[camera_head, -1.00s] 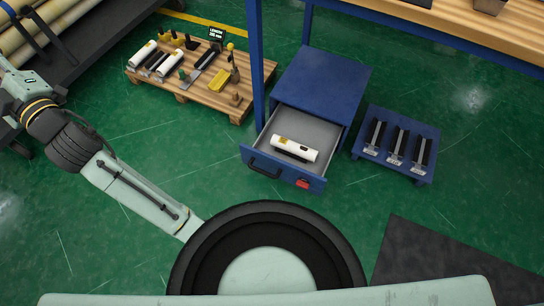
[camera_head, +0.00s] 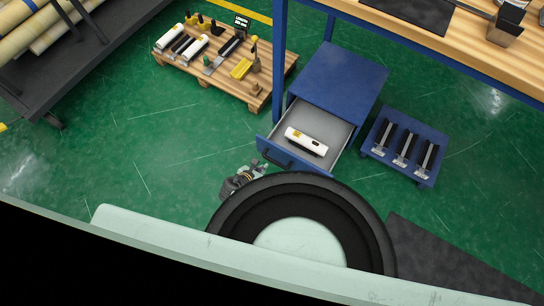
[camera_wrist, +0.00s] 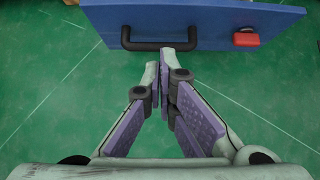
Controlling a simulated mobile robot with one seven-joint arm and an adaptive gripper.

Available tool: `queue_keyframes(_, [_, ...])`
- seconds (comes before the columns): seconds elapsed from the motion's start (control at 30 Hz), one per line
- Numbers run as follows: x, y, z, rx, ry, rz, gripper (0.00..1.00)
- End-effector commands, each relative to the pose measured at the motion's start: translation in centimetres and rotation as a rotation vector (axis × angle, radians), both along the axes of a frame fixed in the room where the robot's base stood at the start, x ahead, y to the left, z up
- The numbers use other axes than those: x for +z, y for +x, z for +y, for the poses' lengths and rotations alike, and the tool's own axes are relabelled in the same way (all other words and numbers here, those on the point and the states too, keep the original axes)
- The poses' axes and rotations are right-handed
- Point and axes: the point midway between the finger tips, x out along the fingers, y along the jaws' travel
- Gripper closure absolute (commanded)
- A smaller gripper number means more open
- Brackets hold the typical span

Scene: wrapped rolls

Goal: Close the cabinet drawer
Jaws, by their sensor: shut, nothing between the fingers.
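The blue cabinet (camera_head: 340,78) stands under the workbench in the head view. Its drawer (camera_head: 330,125) is pulled open, and a white roll (camera_head: 306,141) lies inside. In the wrist view the blue drawer front (camera_wrist: 210,22) spans the top, with a black bar handle (camera_wrist: 158,42) and a red block (camera_wrist: 246,38) on it. My gripper (camera_wrist: 158,70) is shut and empty, its tips just below the handle in the picture. I cannot tell whether they touch it. In the head view my gripper (camera_head: 258,167) is near the drawer's front left, partly hidden by my body.
A wooden pallet (camera_head: 265,95) with rolls and tools lies at the back left. A blue slotted rack (camera_head: 380,150) stands right of the cabinet. The workbench (camera_head: 440,40) overhangs at upper right, with a blue leg beside the cabinet. Green floor left of the drawer is clear.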

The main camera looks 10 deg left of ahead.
Motion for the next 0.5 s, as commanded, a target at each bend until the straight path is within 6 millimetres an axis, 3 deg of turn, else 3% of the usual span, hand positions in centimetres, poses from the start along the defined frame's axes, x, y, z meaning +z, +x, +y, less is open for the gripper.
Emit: queue_keyframes(0.5, [-6.6,5.7,-1.5,-0.004,0.01,-0.004,1.0])
